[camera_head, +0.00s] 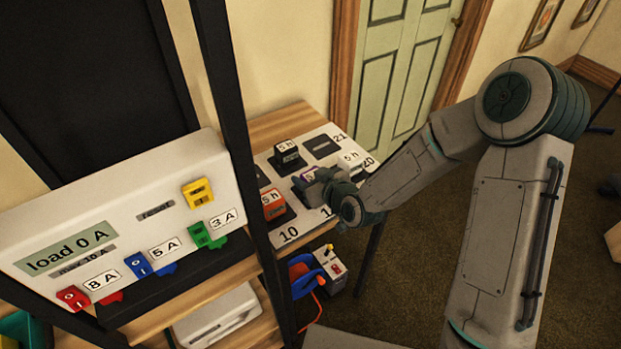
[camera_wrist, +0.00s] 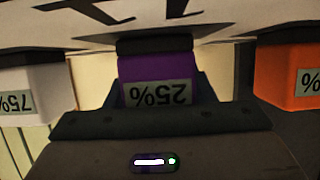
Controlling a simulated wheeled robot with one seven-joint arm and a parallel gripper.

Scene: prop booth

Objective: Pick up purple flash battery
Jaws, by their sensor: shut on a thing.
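The purple flash battery (camera_wrist: 158,68) shows in the wrist view, upside down, with a label reading 25%. My gripper (camera_wrist: 160,105) is shut on it, with dark jaws around its sides. In the head view my gripper (camera_head: 325,186) is at the numbered white board, and only a bit of the purple battery (camera_head: 308,174) with its "5 h" label shows beside it. The rest is hidden by my gripper. A dark pad (camera_wrist: 155,46) meets the battery's far end; I cannot tell whether the battery is seated or slightly raised.
An orange battery (camera_head: 273,207), a black battery (camera_head: 288,157) and a white battery (camera_head: 351,161) stand close around on the numbered board (camera_head: 290,234). A dark empty pad (camera_head: 321,146) lies behind. A black post (camera_head: 238,130) and the load panel (camera_head: 120,215) stand left.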

